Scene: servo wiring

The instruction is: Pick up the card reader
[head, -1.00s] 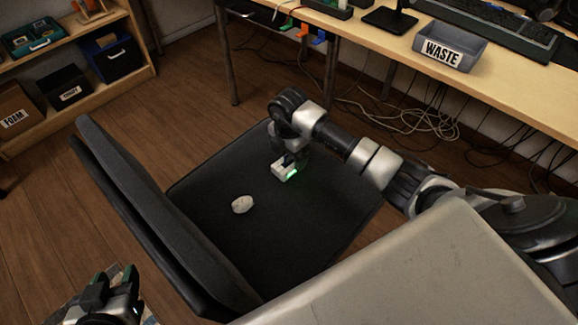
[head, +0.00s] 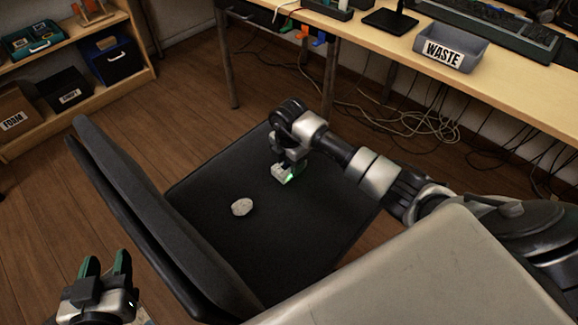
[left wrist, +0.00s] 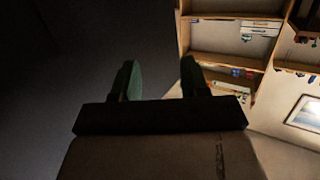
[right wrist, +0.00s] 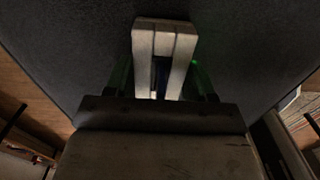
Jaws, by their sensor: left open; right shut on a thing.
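A white, boxy thing with a dark slot, which I take to be the card reader (head: 280,175), is at my right gripper (head: 287,168) over the black chair seat (head: 320,225). The right wrist view shows the card reader (right wrist: 165,40) between the green-edged fingers of my right gripper (right wrist: 162,80), which is shut on it. I cannot tell whether it still touches the seat. My left gripper (head: 106,266) is open and empty beside the chair's backrest, at the lower left. In the left wrist view my left gripper's fingers (left wrist: 161,80) stand apart with nothing between them.
A pale round lump (head: 242,207) lies on the seat. The chair backrest (head: 150,215) stands between my grippers. A desk with a WASTE bin (head: 451,48) is at the back right, with cables below. Shelves with boxes (head: 68,86) stand at the left.

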